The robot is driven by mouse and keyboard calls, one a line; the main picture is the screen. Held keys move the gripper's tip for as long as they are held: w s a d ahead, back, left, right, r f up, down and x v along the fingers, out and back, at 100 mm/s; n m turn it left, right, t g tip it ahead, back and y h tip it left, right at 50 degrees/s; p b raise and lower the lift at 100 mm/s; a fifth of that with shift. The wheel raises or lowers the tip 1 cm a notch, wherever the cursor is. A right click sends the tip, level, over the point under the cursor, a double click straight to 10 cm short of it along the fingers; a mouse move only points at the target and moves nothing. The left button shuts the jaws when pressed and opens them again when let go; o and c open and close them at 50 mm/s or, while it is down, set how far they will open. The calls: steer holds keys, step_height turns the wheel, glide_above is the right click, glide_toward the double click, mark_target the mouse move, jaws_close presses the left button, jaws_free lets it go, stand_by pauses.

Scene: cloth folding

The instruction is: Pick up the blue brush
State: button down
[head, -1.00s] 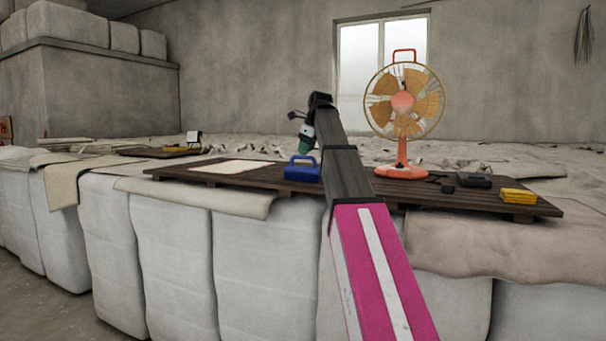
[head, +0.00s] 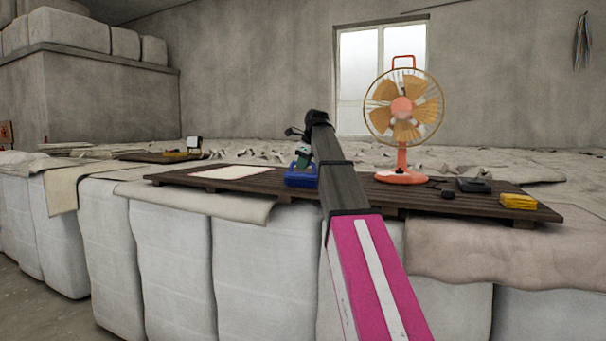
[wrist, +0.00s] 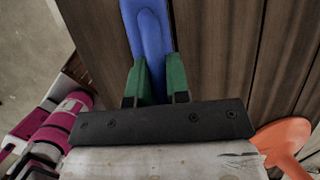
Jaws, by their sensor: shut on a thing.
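The blue brush (head: 300,176) stands on a dark wooden pallet, just left of my arm in the head view. Its upper part is a handle-like loop, and my arm and gripper partly cover it. In the wrist view the blue brush (wrist: 148,38) runs up from between the green fingers of my gripper (wrist: 156,80). The fingers are closed against both sides of it. In the head view my gripper (head: 303,158) is small and low at the brush's top. I cannot tell whether the brush is clear of the pallet.
An orange fan (head: 402,115) stands on the pallet (head: 420,200) right of my arm; its base (wrist: 285,140) shows in the wrist view. A dark box (head: 474,186) and yellow blocks (head: 518,201) lie farther right. A pale cloth (head: 232,172) lies left of the brush.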

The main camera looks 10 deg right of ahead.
steer(key=shift+r, duration=0.1)
step_height(320, 180, up, 4)
steer(key=shift+w+f, duration=0.1)
steer(key=shift+w, duration=0.05)
steer(key=s+a+r, duration=0.5)
steer(key=a+r, duration=0.2)
steer(key=a, duration=0.3)
steer(key=shift+s+a, duration=0.15)
steer(key=shift+a, duration=0.1)
steer(key=c, duration=1.8)
jaws_free()
jaws_close()
